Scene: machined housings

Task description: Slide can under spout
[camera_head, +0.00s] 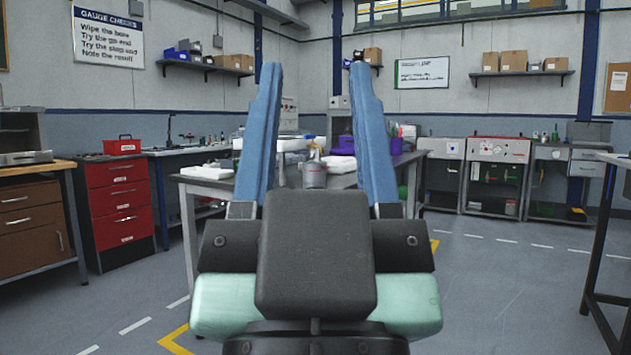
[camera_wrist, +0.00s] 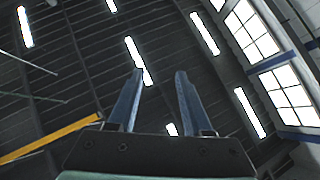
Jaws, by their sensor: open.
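My gripper (camera_head: 313,75) is open and empty, with its two blue fingers pointing up in front of the head camera. In the wrist view my gripper (camera_wrist: 157,74) points at the ceiling, with nothing between the fingers. A grey metal can (camera_head: 314,173) shows between the fingers in the head view, standing on the workbench (camera_head: 205,173) beyond my gripper. My gripper is well short of the can and not touching it. I cannot make out a spout; the fingers hide parts of the bench.
A red drawer cabinet (camera_head: 121,200) and a brown drawer bench (camera_head: 30,228) stand at the left. Grey machine stands (camera_head: 497,170) line the back right. A dark table frame (camera_head: 597,250) stands at the right edge. Open floor (camera_head: 490,290) lies at the front right.

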